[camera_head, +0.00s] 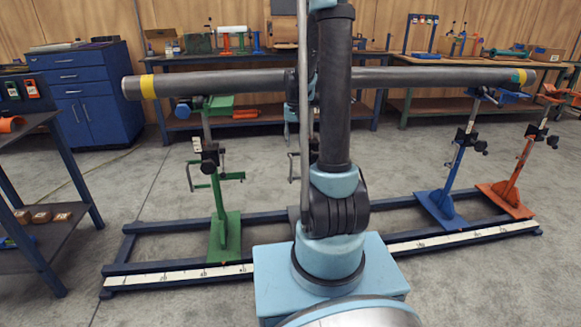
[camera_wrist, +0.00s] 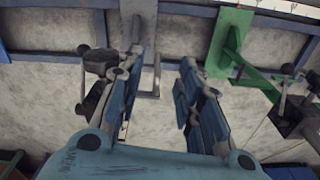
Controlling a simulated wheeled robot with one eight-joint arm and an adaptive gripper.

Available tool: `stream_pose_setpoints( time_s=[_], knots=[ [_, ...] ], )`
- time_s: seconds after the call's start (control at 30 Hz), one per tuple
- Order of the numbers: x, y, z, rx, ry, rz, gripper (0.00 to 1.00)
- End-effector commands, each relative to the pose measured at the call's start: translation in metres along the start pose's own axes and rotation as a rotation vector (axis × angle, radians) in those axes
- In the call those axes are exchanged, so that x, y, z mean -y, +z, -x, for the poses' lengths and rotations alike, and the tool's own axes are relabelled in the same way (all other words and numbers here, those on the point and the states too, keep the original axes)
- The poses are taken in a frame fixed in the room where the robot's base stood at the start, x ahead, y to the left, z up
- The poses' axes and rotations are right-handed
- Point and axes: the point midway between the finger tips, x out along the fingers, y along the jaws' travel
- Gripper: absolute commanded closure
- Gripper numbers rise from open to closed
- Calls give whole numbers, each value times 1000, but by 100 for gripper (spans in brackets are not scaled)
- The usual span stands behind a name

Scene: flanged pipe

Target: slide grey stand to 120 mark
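The grey stand is mostly hidden behind my arm in the head view; a bit of its grey base (camera_head: 294,214) shows on the rail frame. In the wrist view the grey stand (camera_wrist: 145,30) is at the upper left, with a dark clamp knob (camera_wrist: 100,62) beside it. My gripper (camera_wrist: 162,62) is open, its two fingers well apart. The left finger overlaps the stand's edge in the picture; I cannot tell whether they touch. The scale strip (camera_head: 180,275) runs along the frame's front rail; its numbers are too small to read.
A long flanged pipe (camera_head: 220,83) spans above. The green stand (camera_head: 224,235) is left of my arm, the blue stand (camera_head: 440,205) and orange stand (camera_head: 505,200) right. The green stand also shows close by in the wrist view (camera_wrist: 228,40). Workbenches stand behind.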

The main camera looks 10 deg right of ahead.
Motion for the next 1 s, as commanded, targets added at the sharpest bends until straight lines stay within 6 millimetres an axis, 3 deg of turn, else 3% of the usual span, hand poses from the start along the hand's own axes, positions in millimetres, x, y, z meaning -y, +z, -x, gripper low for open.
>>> stream_pose_setpoints(
  time_s=[0.2, 0.4, 0.63, 0.87, 1.0],
  knots=[
    [6, -45, -46, 19, 3, -23, 67],
    [10, -70, -82, 34, 6, -39, 67],
    [12, -81, -101, 41, 7, -48, 67],
    [12, -83, -116, 42, 7, -49, 67],
    [12, -82, -133, 42, 7, -49, 67]
  ],
)
